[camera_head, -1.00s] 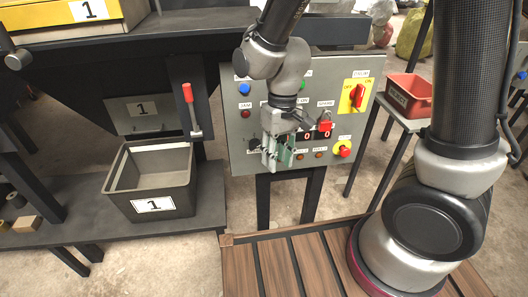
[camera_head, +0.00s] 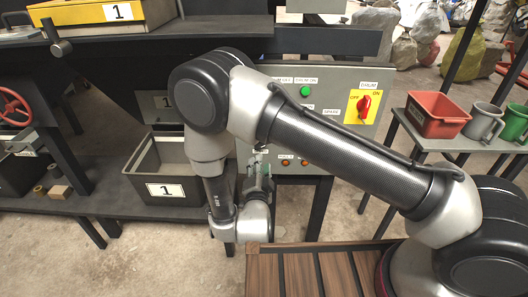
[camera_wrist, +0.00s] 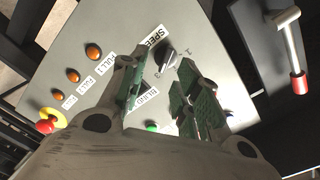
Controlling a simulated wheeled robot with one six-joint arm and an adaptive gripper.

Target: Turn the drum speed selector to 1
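The drum speed selector (camera_wrist: 167,58) is a small dark knob on the grey control panel (camera_wrist: 190,25), beside a label reading SPEED, in the wrist view. Small digits are marked around it; which one its pointer faces is too small to tell. My gripper (camera_wrist: 166,88) is open, its two green-padded fingers apart with nothing between them. The knob shows just past the fingertips, near the left finger, and I cannot tell whether they touch. In the head view my arm hides the selector and much of the panel (camera_head: 345,80); only a bit of my gripper (camera_head: 262,163) shows.
In the wrist view, orange lamps (camera_wrist: 94,51) and a red emergency button with a yellow ring (camera_wrist: 46,126) are on the left; a red-tipped lever (camera_wrist: 298,82) is on the right. In the head view, a red drum switch (camera_head: 364,106) and a black bin (camera_head: 135,185) flank my arm.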

